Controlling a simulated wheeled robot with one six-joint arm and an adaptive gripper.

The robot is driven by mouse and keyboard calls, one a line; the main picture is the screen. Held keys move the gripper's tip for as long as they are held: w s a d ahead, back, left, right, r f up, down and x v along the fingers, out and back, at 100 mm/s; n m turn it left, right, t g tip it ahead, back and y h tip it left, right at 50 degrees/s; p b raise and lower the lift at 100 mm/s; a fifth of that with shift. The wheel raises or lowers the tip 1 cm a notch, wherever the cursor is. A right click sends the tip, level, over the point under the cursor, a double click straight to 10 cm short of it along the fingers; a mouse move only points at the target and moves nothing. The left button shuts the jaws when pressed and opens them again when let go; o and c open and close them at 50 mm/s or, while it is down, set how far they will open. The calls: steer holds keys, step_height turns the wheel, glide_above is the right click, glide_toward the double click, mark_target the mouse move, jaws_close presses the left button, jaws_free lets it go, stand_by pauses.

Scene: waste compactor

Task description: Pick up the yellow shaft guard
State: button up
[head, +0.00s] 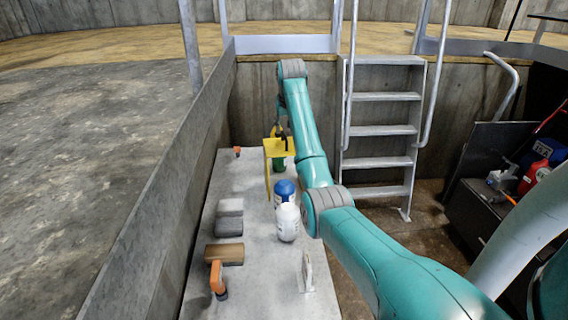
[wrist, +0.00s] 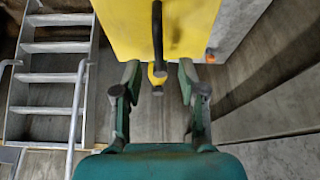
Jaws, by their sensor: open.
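The yellow shaft guard (head: 275,148) stands at the far part of the grey bench in the head view, a flat top with a thin side going down. In the wrist view the yellow guard (wrist: 130,28) fills the top middle, with a dark curved handle (wrist: 157,30) on it. My gripper (wrist: 159,78) is open there, one finger on each side of the line of the handle's end, with visible gaps. In the head view my gripper (head: 281,130) is at the guard's top, partly hidden by my arm. I cannot tell whether it touches the guard.
The grey bench (head: 252,268) also holds a blue bottle (head: 285,193), a white bottle (head: 288,223), grey blocks (head: 229,217), a brown block (head: 224,254) and an orange-handled tool (head: 217,279). A low wall (head: 168,205) runs along the left. A metal ladder (head: 383,130) stands behind to the right.

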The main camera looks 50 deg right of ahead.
mark_target(284, 134)
steer(key=shift+x, duration=2.3)
steer(key=shift+d, duration=0.1)
jaws_close()
steer(key=shift+r, duration=0.2)
